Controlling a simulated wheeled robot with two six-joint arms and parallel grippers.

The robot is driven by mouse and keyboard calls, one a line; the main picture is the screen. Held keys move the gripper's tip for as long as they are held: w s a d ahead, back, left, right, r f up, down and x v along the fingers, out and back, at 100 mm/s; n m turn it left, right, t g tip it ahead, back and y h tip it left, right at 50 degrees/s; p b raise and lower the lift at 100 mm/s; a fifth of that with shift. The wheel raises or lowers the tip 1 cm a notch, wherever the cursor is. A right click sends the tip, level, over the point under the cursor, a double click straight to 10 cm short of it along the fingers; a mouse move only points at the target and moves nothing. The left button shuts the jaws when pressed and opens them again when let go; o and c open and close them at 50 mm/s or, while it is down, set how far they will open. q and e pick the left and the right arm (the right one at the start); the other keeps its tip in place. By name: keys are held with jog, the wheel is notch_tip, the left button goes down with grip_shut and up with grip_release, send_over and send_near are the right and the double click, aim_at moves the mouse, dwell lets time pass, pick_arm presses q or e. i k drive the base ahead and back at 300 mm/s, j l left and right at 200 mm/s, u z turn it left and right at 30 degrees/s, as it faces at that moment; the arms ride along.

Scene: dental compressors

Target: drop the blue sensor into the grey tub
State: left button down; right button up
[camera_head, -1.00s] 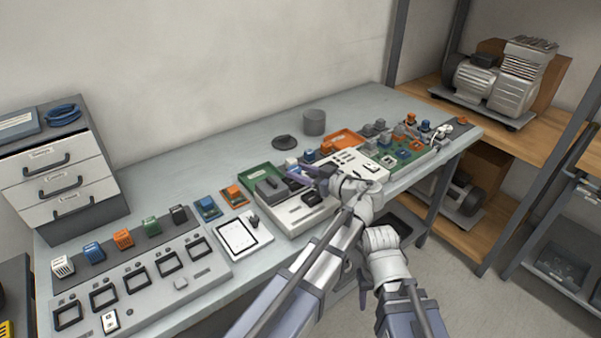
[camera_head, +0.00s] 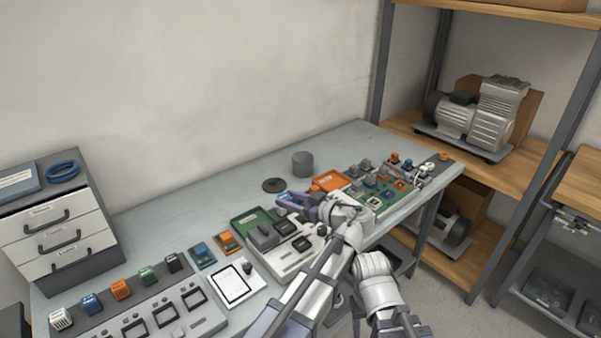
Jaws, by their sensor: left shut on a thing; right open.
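The grey tub (camera_head: 303,164) is a plain round tub near the wall at the back of the bench. My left gripper (camera_head: 287,201) is shut, above the area between the green tray and the orange tray, in front of the tub and apart from it. It holds a small thing, taken to be the blue sensor, which the fingers mostly hide. My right gripper (camera_head: 357,303) is low at the bench's front edge, open, and largely hidden by my own arm links.
A dark round disc (camera_head: 274,185) lies left of the tub. Bare bench (camera_head: 190,217) lies towards the wall.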

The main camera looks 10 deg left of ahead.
aim_at(299, 172)
jog(key=i+l+u, duration=0.1)
jog(key=i+l, duration=1.05)
